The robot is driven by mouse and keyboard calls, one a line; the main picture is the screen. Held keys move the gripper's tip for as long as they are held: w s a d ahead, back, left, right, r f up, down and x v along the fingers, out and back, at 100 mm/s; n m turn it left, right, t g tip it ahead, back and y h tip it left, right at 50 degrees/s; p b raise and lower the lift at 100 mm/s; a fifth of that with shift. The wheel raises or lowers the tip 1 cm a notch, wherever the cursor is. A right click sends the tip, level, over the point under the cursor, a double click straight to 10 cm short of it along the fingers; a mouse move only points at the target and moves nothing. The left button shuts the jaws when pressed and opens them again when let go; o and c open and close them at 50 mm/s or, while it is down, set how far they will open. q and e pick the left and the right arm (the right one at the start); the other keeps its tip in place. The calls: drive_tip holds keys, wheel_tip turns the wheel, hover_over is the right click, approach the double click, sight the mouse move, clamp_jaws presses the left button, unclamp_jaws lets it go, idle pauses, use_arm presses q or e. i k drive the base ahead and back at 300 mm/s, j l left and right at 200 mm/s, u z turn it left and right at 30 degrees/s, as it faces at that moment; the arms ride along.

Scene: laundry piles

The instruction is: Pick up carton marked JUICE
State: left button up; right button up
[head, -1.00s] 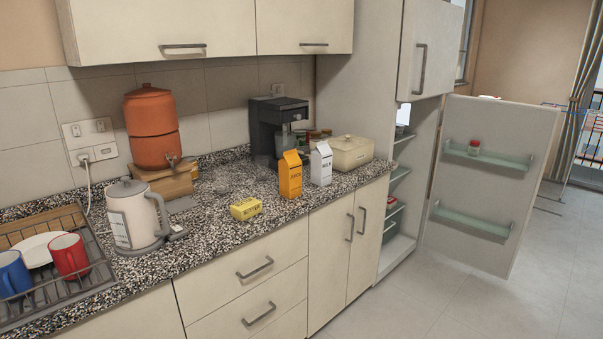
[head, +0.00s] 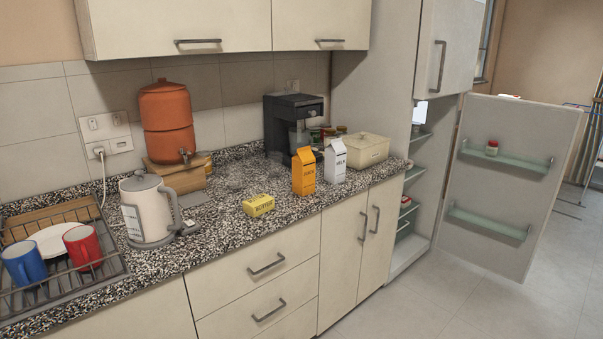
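The orange carton (head: 304,174), whose print seems to read JUICE, stands upright on the speckled counter near its front edge. A white carton (head: 335,161) with dark print that looks like MILK stands close to its right. A yellow butter box (head: 258,206) lies on the counter to the left of the orange carton. Neither of my grippers shows in the head view.
The counter (head: 225,233) also holds a kettle (head: 148,212), an orange water dispenser (head: 167,122), a black coffee machine (head: 291,118), a cream bread box (head: 364,150) and a dish rack (head: 121,268) with mugs. The fridge door (head: 512,180) stands open at right.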

sight(304, 161)
drive_tip(key=i+l+u, duration=0.3)
drive_tip(key=l, duration=0.35)
drive_tip(key=i+l+u, duration=0.15)
drive_tip(key=i+l, duration=0.15)
drive_tip(key=i+l+u, duration=0.15)
drive_tip(key=l, duration=0.3)
drive_tip(key=i+l+u, duration=0.15)
drive_tip(key=l, duration=0.2)
drive_tip(key=i+l+u, duration=0.1)
drive_tip(key=l, duration=0.35)
drive_tip(key=i, duration=0.05)
